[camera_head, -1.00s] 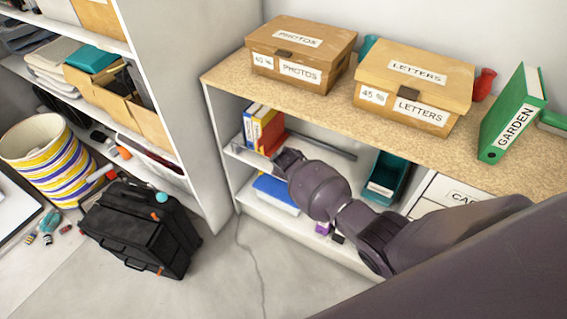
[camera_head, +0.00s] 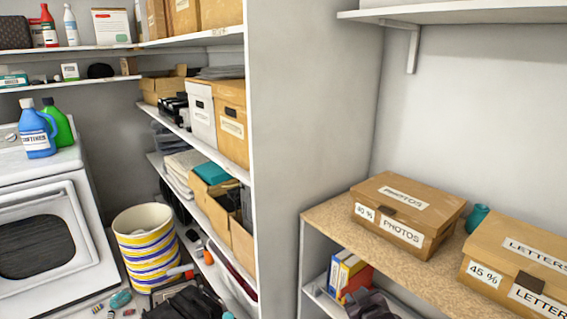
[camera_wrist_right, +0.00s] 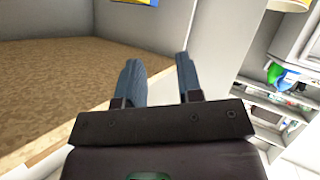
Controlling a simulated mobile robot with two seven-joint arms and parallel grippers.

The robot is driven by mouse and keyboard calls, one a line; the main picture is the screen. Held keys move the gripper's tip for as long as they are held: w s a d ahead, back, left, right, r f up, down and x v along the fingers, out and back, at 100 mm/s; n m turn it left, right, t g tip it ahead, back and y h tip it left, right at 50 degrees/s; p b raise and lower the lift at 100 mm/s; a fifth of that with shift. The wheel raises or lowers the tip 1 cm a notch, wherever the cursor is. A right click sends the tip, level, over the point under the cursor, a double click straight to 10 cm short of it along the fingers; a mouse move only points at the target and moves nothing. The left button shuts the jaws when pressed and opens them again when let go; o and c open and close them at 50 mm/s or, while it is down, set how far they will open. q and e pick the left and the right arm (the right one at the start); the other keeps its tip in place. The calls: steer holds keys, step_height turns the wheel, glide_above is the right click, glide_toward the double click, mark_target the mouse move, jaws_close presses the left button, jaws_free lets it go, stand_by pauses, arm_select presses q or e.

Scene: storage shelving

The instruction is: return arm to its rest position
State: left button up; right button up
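My right gripper (camera_wrist_right: 157,72) shows in the right wrist view with its two bluish fingers apart and nothing between them. A speckled brown surface (camera_wrist_right: 65,85) fills the left of that view. Most of that arm is outside the head view. My left gripper is in neither view.
A photos box (camera_head: 408,214) and a letters box (camera_head: 520,262) stand on the cork top. A tall white shelf unit (camera_head: 300,130) stands left of it. A striped bin (camera_head: 146,250), a black bag (camera_head: 190,303) and a white appliance (camera_head: 50,240) are farther left.

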steer(key=s+d+f+m, duration=0.1)
steer(key=s+d+f, duration=0.1)
steer(key=s, duration=0.9)
steer(key=s+d+f+m+g+h, duration=0.1)
steer(key=s+d+f, duration=0.1)
steer(key=s, duration=0.9)
steer(key=s+d+f+m, duration=0.2)
steer(key=s+d+f, duration=0.1)
steer(key=s, duration=0.9)
steer(key=shift+d+g, duration=0.35)
steer(key=shift+g, duration=0.05)
